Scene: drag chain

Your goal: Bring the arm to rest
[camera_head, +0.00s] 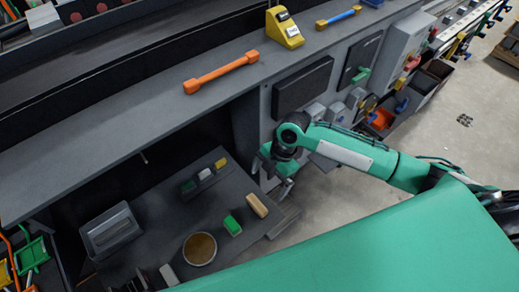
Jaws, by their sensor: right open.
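My right arm (365,158) is green and comes in from the right side of the head view. Its gripper (271,186) points down past the right edge of the low dark table and is open, with nothing visible between its fingers. I cannot tell its exact height over the table edge. My left gripper is not in view.
The low table (165,222) holds a round tan-filled dish (200,249), a green block (232,225), a tan block (257,206) and a grey box (112,232). Above it, a long counter (130,118) carries an orange bar (221,73) and a yellow device (284,28). Floor shows at right.

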